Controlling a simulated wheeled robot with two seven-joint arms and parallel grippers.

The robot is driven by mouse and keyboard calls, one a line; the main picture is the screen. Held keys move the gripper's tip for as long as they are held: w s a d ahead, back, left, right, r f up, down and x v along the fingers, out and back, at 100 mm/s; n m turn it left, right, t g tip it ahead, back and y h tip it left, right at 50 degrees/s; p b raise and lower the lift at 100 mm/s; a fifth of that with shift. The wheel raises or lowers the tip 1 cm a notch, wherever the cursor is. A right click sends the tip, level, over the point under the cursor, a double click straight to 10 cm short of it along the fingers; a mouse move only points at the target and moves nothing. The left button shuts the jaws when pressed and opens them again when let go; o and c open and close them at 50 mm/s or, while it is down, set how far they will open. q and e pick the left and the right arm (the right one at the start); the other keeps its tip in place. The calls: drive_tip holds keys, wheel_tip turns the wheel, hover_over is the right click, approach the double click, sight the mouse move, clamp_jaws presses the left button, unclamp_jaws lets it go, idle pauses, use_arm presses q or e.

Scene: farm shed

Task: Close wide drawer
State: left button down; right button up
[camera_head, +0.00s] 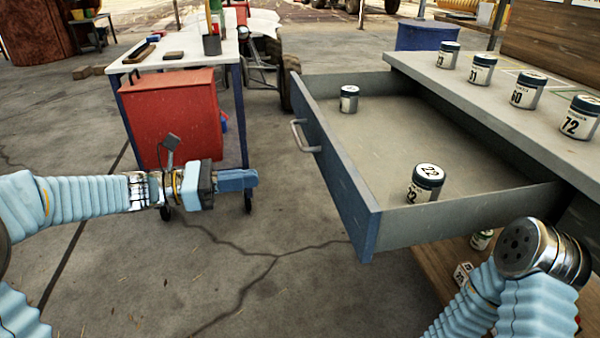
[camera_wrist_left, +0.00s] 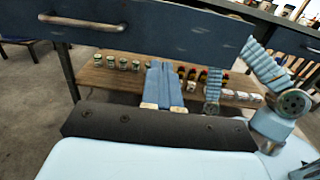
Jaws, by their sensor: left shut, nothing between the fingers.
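The wide drawer (camera_head: 345,178) is pulled far out of the grey bench on the right. It has a blue front and a metal bar handle (camera_head: 304,136). Two jars with dark lids stand inside, one near the back left (camera_head: 349,98) and one near the front wall (camera_head: 425,183). In the left wrist view the drawer front (camera_wrist_left: 170,22) crosses the top, with its handle (camera_wrist_left: 80,21) at the left. My left gripper (camera_head: 254,179) is shut and empty, left of and apart from the drawer front. My right arm shows at the lower right; its gripper is out of view.
Several numbered jars (camera_head: 482,70) stand on the bench top (camera_head: 440,68). A lower wooden shelf (camera_wrist_left: 110,78) under the drawer holds rows of small items. A table with a red cabinet (camera_head: 178,115) stands behind my left gripper. The concrete floor before the drawer is clear.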

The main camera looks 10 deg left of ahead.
sight(330, 170)
use_arm(q)
drive_tip(key=x, duration=1.4)
drive_tip(key=shift+f, duration=0.1)
use_arm(e)
drive_tip(key=shift+f, duration=0.15)
